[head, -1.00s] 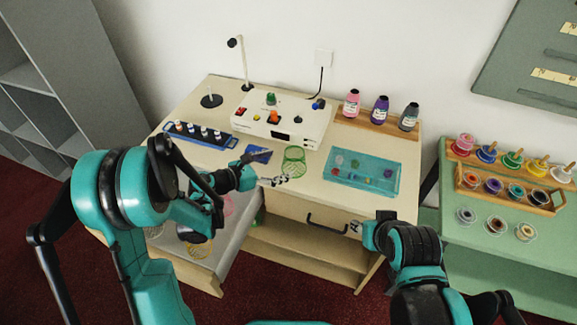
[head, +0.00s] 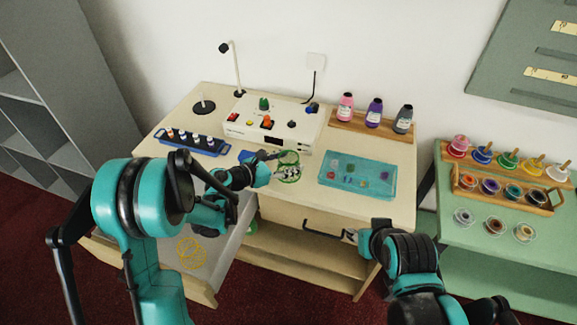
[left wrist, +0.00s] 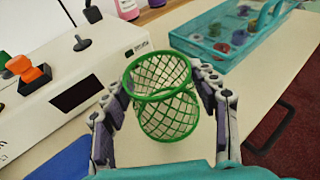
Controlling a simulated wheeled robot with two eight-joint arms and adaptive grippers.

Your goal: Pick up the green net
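The green net (left wrist: 163,97) is a round mesh basket with a solid green rim, standing on the counter in front of the white control box. It shows small in the head view (head: 288,166), partly covered by my left gripper (head: 285,168). In the left wrist view my left gripper (left wrist: 160,105) is open, with one finger on each side of the net. A small gap shows at the left finger; the right finger is close to the mesh, and I cannot tell if it touches. My right gripper (head: 352,236) is low in front of the drawer handle; its fingers are too small to read.
The white control box (head: 240,128) stands just behind the net. A teal tray (head: 330,186) with small pieces lies to its right. An open drawer (head: 231,235) with yellow netting is at the left front. Bottles stand on a wooden shelf (head: 388,133) behind.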

